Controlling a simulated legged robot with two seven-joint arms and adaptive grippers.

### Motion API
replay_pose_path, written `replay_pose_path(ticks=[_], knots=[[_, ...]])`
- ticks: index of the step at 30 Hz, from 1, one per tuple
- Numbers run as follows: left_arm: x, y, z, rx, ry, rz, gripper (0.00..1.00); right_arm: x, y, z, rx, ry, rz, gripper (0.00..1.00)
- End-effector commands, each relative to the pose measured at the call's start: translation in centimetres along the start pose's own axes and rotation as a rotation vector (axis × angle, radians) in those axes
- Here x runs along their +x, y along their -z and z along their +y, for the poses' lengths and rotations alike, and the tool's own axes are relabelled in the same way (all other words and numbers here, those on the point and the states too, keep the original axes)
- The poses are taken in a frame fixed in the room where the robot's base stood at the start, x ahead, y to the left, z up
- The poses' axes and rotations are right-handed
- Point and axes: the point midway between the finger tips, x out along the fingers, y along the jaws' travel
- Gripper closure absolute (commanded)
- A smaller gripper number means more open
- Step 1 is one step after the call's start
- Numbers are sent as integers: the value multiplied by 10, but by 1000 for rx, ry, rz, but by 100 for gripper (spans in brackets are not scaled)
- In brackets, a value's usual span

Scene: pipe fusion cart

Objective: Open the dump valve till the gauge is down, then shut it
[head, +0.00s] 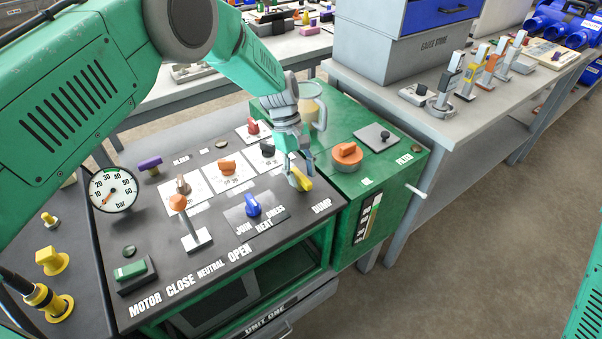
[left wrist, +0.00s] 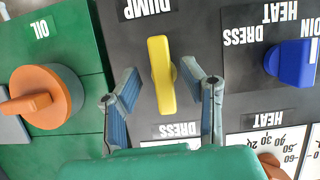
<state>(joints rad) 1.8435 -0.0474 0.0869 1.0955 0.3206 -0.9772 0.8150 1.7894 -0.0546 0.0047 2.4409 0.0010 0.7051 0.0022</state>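The dump valve's yellow handle (head: 303,181) sits near the right edge of the dark panel, close to the DUMP label. In the left wrist view the yellow handle (left wrist: 162,75) runs nearly up and down the picture. My left gripper (head: 295,178) is over it; in the left wrist view its fingers (left wrist: 161,88) are spread, one on each side, with gaps to the handle. The round pressure gauge (head: 112,190) stands at the panel's left; its orange needle points to the lower left, near the low end. My right gripper is not in view.
A blue HEAT/DRESS knob (head: 253,206) and an orange-topped lever (head: 186,215) are on the panel left of the handle. An orange OIL knob (head: 347,154) sits on the green box at right. A grey bench (head: 440,125) stands beyond; floor at right is clear.

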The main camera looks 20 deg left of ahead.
Motion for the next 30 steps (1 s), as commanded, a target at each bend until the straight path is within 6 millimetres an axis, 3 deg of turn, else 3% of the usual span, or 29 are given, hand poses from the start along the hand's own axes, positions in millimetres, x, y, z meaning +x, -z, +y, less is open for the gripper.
replay_pose_path(ticks=[8, 11, 21, 30], knots=[[-4, 0, -1, 0, 1, 1, 64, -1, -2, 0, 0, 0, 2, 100], [-17, 1, 0, 0, -1, 3, 64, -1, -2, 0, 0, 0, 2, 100], [-87, 1, 2, 0, -2, 2, 64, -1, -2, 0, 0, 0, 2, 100], [-118, 2, 1, 0, 2, 0, 64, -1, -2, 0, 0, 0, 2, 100]])
